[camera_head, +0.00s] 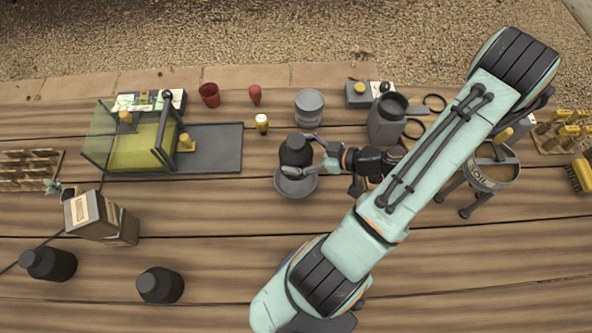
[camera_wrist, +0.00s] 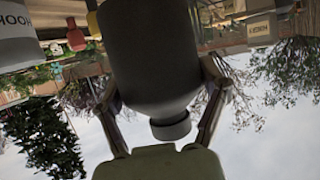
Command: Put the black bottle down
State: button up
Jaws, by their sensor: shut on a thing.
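The black bottle (camera_head: 295,149) is in my gripper (camera_head: 304,156), in the middle of the head view. My gripper is shut on it, with one finger on each side. In the wrist view the bottle (camera_wrist: 152,50) fills the middle between the fingers of my gripper (camera_wrist: 163,88), and its narrower neck end points down in that picture. A round grey dish (camera_head: 296,187) shows just below the bottle in the head view. The bottle covers part of the dish. I cannot tell whether the bottle touches the dish.
Two other dark bottles stand at the front left (camera_head: 48,264) and (camera_head: 160,286). A cardboard box (camera_head: 100,217) is near them. A grey canister (camera_head: 309,106) stands behind, and a dark jug (camera_head: 386,122) to the right. The wooden top in front of the dish is clear.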

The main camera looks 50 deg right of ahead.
notch_tip(320, 180, down, 7)
jog(key=shift+r, duration=0.15)
dwell(0.4)
jog(key=o, duration=1.2)
jog(key=shift+o, duration=0.2)
